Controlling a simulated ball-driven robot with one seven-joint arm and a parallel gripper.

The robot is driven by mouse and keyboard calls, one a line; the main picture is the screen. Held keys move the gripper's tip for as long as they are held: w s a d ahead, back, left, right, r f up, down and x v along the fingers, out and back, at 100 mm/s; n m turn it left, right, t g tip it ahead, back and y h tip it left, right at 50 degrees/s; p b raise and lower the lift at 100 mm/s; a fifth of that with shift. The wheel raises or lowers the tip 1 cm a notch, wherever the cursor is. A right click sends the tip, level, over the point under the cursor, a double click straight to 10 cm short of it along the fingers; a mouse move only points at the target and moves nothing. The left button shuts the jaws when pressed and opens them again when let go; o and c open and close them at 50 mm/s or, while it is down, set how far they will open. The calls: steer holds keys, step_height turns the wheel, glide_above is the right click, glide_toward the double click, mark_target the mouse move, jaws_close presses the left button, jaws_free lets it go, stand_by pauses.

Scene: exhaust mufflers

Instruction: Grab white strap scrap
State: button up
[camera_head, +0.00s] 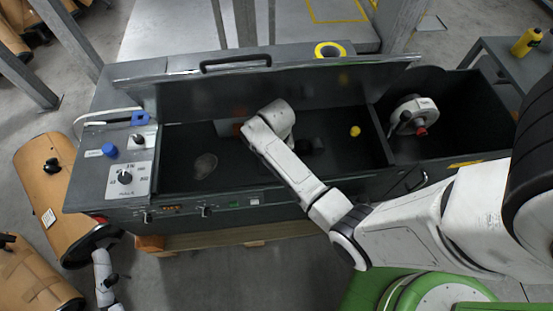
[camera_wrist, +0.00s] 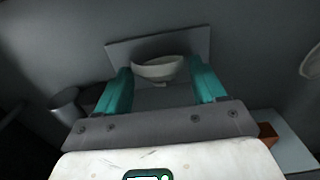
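A curved white piece, likely the white strap scrap (camera_wrist: 158,68), shows between the tips of my gripper's teal fingers in the wrist view. My gripper (camera_wrist: 160,78) is open, with the fingers wide apart. The left tip is close to the piece and a narrow gap shows at the right tip; I cannot tell whether either touches. A flat grey plate (camera_wrist: 200,45) lies behind the piece. In the head view my arm reaches down into the dark bin (camera_head: 185,140), and my wrist hides the fingers and the strap scrap.
A pale translucent clump (camera_head: 204,165) lies left in the bin, and a yellow piece (camera_head: 355,131) lies right. A white roll with a red part (camera_head: 410,115) sits in the right compartment. The wrist view shows a grey cylinder (camera_wrist: 65,105) and a red-brown block (camera_wrist: 267,133) beside my gripper.

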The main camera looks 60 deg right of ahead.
steer(key=c, duration=0.7)
steer(key=shift+r, duration=0.1)
